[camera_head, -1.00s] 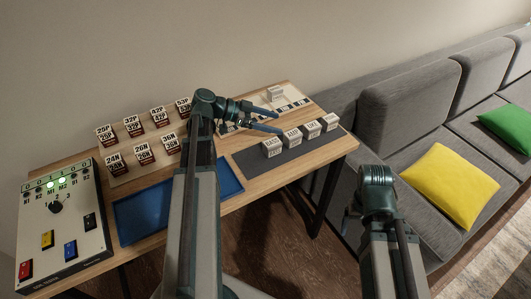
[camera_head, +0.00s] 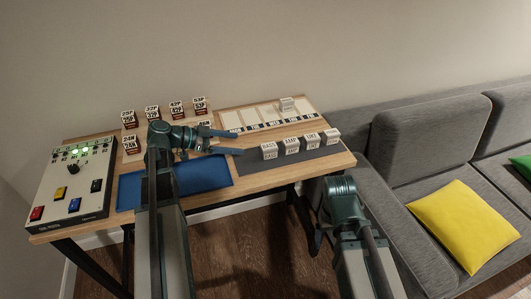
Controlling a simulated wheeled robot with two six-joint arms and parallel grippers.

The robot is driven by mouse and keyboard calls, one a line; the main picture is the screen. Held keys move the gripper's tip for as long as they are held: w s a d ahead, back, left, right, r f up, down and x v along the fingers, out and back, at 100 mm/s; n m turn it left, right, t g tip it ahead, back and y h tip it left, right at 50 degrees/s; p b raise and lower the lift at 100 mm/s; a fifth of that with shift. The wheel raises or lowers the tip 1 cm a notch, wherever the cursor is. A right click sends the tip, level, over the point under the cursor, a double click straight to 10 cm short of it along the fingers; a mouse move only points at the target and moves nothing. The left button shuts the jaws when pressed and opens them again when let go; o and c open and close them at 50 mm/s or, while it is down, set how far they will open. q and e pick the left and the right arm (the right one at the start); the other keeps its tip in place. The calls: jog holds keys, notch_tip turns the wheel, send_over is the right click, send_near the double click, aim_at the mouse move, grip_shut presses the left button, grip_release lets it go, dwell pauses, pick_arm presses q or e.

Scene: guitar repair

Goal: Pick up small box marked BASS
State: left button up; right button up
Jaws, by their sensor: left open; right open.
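The small box marked BASS (camera_head: 270,151) stands on the dark mat (camera_head: 252,166) at the right part of the table. It is the leftmost in a row of small white-and-grey boxes. My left gripper (camera_head: 238,141) is open and empty, its two fingers pointing right toward the BASS box, a short way to its left. The fingers look apart from the box. My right gripper (camera_head: 336,185) is in front of the table's right end, near the sofa; its fingers are mostly hidden behind its own wrist.
Other small boxes (camera_head: 291,146) stand close to the right of the BASS box. A day-marked board (camera_head: 262,117) lies behind, with one box (camera_head: 286,104) on it. A blue tray (camera_head: 205,175) lies under my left arm. A control box (camera_head: 72,183) stands at the left.

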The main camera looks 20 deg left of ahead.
pick_arm(q)
jog(key=b, duration=0.3)
send_near(268, 146)
jog(key=x, duration=0.4)
jog(key=shift+d+f, duration=0.15)
jog(key=shift+f, duration=0.1)
jog(key=shift+w+d, duration=0.2)
jog(key=shift+d, duration=0.15)
jog(key=shift+f, duration=0.1)
jog(key=b+x, duration=0.1)
jog(key=x, duration=0.4)
jog(key=shift+w+b, duration=0.2)
jog(key=shift+b, duration=0.15)
grip_shut()
